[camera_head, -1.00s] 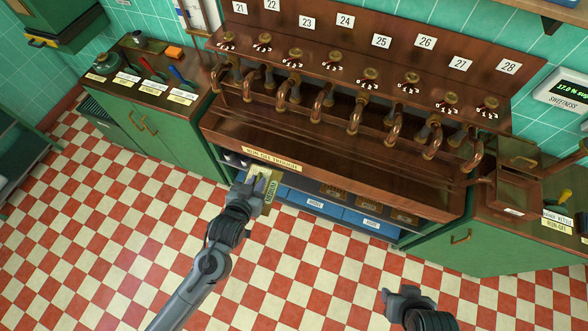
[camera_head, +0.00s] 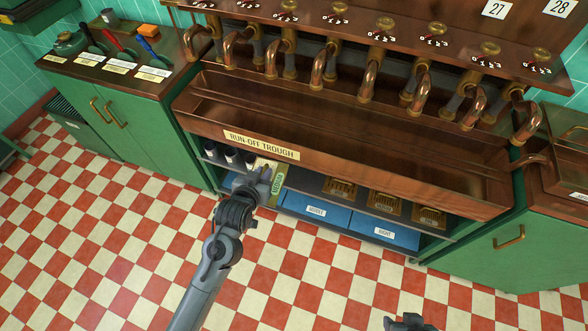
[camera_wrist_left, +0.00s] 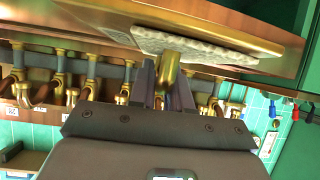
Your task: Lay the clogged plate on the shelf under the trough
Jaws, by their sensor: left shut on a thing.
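The clogged plate (camera_head: 277,184), with a green label, is in my left gripper (camera_head: 266,174) at the front of the shelf (camera_head: 300,179) under the run-off trough (camera_head: 330,165). In the left wrist view, my left gripper (camera_wrist_left: 166,88) is shut on a brass handle (camera_wrist_left: 168,72), with a pale grey, speckled slab (camera_wrist_left: 200,48) beyond it. The head view does not settle whether the plate touches the shelf. My right gripper (camera_head: 407,323) is cut off at the bottom edge; its fingers cannot be made out.
Dark jars (camera_head: 230,156) stand on the shelf's left part. Several brass grid plates (camera_head: 385,205) lie on its right part. Blue bins (camera_head: 317,209) sit below. Copper taps (camera_head: 320,66) hang over the trough. Green cabinets (camera_head: 140,128) flank it.

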